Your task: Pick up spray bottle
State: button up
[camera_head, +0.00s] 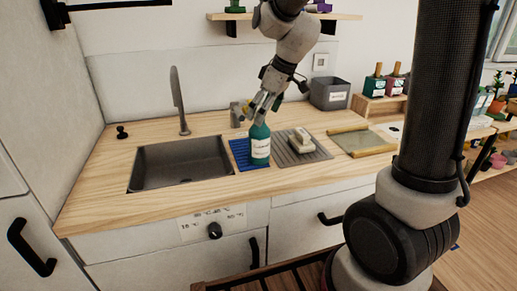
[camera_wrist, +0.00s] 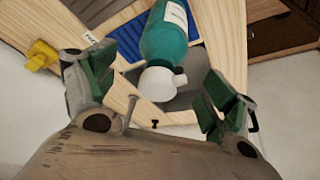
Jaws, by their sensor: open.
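A teal spray bottle (camera_head: 260,146) with a white label stands upright on the counter, beside the sink at the edge of a blue mat (camera_head: 241,153). In the wrist view the bottle (camera_wrist: 167,40) and its white top (camera_wrist: 157,84) lie between my gripper's spread fingers. My gripper (camera_head: 257,112) is at the bottle's top in the head view and hides part of it. In the wrist view my gripper (camera_wrist: 155,97) is open, with a green-padded finger on each side of the bottle's top. No finger contact with the bottle is clear.
A dark sink (camera_head: 180,160) with a tall faucet (camera_head: 179,100) is left of the bottle. A grey ridged mat (camera_head: 318,153) with a pale block (camera_head: 301,141) is close on the right. A grey bin (camera_head: 330,94) and a yellow item (camera_wrist: 41,55) are nearby. The front counter strip is clear.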

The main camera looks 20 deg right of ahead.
aim_at(259, 138)
jog(key=x, duration=0.6)
jog(key=shift+w+a+r, duration=0.15)
jog(key=shift+w+a, duration=0.05)
jog(key=shift+r, duration=0.1)
jog(key=c, duration=1.9)
